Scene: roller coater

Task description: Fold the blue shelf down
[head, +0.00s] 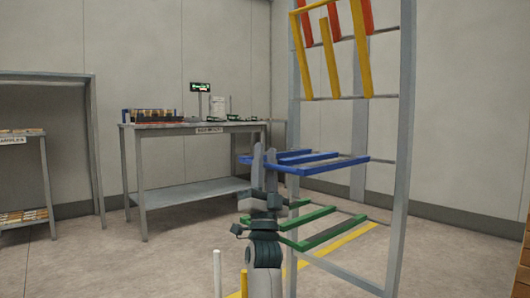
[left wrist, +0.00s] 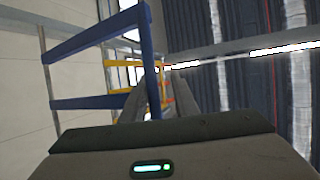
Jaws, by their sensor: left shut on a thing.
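The blue shelf (head: 330,165) sticks out roughly level from a tall grey rack frame (head: 400,150), in the middle of the head view. It is made of several blue bars. My left gripper (head: 264,158) is at its outer left end, fingers pointing up, shut on a blue bar. In the left wrist view the blue shelf (left wrist: 95,35) shows at the upper left, with one bar running down to my left gripper's fingers (left wrist: 158,95). The fingers partly hide the held bar. My right gripper is not in view.
A green shelf (head: 335,229) sticks out level below the blue one. Yellow bars (head: 330,57) and red bars (head: 364,15) stand steeply folded up above. A grey table (head: 190,125) with boxes and small parts stands behind to the left. Floor between is clear.

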